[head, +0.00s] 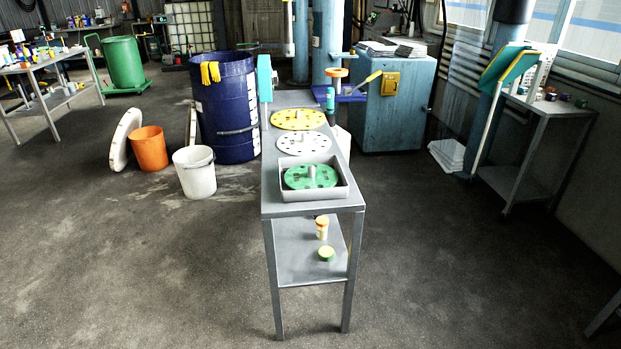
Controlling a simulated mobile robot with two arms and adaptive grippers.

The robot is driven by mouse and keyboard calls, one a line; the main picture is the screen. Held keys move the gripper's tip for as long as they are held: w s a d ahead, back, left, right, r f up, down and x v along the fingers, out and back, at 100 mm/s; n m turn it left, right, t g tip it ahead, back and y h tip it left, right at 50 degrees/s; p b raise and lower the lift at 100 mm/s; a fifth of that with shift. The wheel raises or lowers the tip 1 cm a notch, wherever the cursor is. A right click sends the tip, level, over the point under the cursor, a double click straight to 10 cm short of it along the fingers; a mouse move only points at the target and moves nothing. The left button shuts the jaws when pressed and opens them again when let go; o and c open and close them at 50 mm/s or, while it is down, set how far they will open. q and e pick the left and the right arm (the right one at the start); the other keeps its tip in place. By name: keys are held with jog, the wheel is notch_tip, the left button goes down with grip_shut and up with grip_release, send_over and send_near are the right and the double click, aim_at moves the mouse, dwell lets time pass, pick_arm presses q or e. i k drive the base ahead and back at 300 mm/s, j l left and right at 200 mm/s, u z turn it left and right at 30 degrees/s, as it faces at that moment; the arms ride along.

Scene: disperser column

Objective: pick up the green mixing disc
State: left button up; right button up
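The green mixing disc (296,181) lies flat in a shallow grey tray (318,195) at the near end of a narrow metal table (277,211). The disc has holes and a pale upright hub (311,171) at its centre. A white disc (290,144) and a yellow disc (285,118), each with holes and a hub, lie behind it in a row on the same table. Neither of my grippers shows in the head view.
A blue drum (224,108), white bucket (195,176) and orange bucket (149,149) stand left of the table. A blue cabinet (397,110) stands behind right. Small jars (322,231) sit on the lower shelf. The floor in front and to the right is clear.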

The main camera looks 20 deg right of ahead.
aim_at(305, 176)
jog(key=i+l+u, duration=0.1)
jog(key=l+u, duration=0.25)
jog(key=i+l+u, duration=0.1)
jog(key=l+u, duration=0.6)
jog(key=i+j, duration=0.05)
jog(key=j, duration=0.05)
